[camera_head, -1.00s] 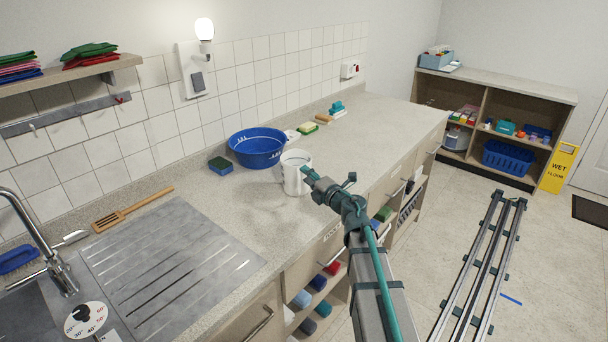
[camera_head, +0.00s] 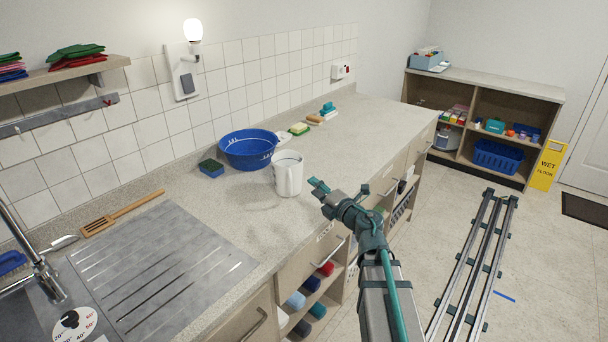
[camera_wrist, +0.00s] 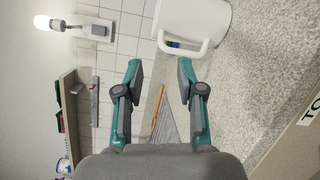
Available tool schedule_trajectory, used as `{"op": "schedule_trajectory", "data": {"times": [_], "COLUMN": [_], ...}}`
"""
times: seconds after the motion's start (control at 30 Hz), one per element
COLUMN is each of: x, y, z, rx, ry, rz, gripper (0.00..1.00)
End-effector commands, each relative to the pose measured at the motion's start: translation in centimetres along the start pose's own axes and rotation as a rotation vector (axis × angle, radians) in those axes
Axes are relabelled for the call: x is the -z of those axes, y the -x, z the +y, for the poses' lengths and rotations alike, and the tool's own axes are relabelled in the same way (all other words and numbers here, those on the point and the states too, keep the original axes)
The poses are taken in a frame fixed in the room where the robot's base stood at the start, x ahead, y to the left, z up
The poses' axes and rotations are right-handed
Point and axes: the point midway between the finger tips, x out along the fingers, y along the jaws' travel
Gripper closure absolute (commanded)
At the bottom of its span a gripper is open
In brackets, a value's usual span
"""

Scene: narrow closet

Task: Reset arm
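My gripper (camera_wrist: 160,80) is open in the wrist view, with nothing between its fingers. In the head view my gripper (camera_head: 316,195) is at the counter's front edge, to the right of a white jug (camera_head: 288,174). The white jug (camera_wrist: 196,22) with its handle shows just beyond the fingertips in the wrist view, apart from them. The jug stands upright on the counter.
A blue basin (camera_head: 248,150), a sponge (camera_head: 211,168) and a wooden spatula (camera_head: 122,213) lie on the counter (camera_head: 370,115). Open shelves (camera_head: 318,290) sit below it. A yellow wet-floor sign (camera_head: 547,166) stands at the far right.

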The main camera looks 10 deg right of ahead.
Motion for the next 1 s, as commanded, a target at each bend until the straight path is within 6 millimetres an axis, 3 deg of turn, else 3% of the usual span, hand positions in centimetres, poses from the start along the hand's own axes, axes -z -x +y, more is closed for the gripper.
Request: {"op": "schedule_trajectory", "data": {"times": [0.17, 0.3, 0.37, 0.5, 0.63, 0.77, 0.9, 1.0], "x": [-3.0, -7.8, -9.4, -10.4, -8.2, -4.2, 1.7, 6.5], "y": [0.2, 1.7, 2.8, 6.0, 9.1, 12.6, 16.6, 19.8], "z": [0.0, -0.9, -3.2, -11.7, -19.9, -27.2, -33.9, -37.8], "rx": [-0.006, -0.026, -0.012, 0.089, 0.229, 0.392, 0.593, 0.75], "ry": [-0.069, -0.256, -0.372, -0.664, -0.886, -1.065, -1.22, -1.312], "rz": [-0.14, -0.38, -0.498, -0.757, -0.944, -1.098, -1.239, -1.332], "gripper": [0.62, 0.62, 0.62, 0.62, 0.62, 0.62, 0.62, 0.62]}}
